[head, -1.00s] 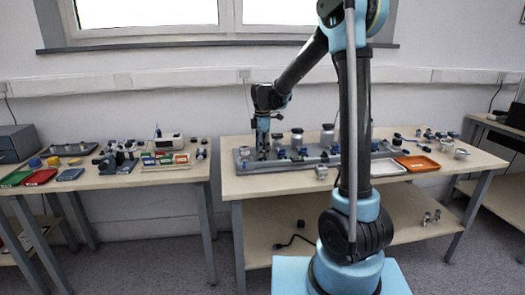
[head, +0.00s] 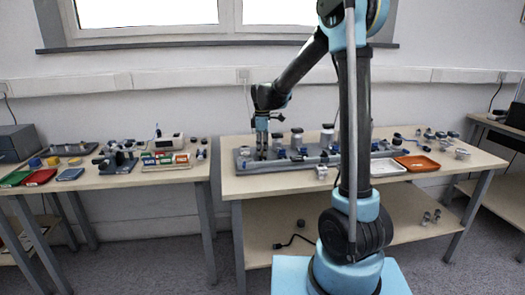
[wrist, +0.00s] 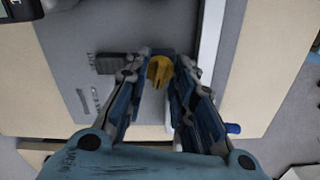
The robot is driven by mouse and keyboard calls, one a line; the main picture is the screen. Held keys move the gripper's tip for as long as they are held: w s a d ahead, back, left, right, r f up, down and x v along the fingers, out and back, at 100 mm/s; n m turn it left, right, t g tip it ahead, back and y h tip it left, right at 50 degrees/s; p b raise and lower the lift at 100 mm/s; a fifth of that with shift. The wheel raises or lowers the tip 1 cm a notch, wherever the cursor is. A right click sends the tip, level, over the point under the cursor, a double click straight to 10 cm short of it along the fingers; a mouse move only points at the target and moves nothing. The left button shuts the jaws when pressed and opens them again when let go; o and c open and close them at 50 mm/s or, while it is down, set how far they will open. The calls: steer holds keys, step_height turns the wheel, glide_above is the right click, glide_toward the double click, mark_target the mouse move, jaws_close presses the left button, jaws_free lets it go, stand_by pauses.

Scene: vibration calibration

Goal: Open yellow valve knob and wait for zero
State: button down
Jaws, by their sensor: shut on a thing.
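The yellow valve knob (wrist: 160,72) shows in the wrist view on a grey plate, between my gripper's two fingertips. My gripper (wrist: 164,62) points down at it and is shut on it, one finger on each side. In the head view my gripper (head: 262,152) is at the left end of the long grey panel (head: 243,166) on the right table. The knob is too small and covered to make out there. No readable gauge or display value shows in either view.
Several jars and blue-handled fittings stand along the panel to the right of my gripper. A white tray (head: 387,168) and an orange tray (head: 417,163) lie farther right. The left table holds coloured trays and instruments.

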steer(key=m, duration=0.7)
steer(key=shift+w, duration=0.15)
steer(key=m, duration=0.4)
steer(key=shift+m, duration=2.1)
steer(key=c, duration=1.3)
jaws_free()
step_height(320, 180, up, 12)
steer(key=shift+f, duration=0.1)
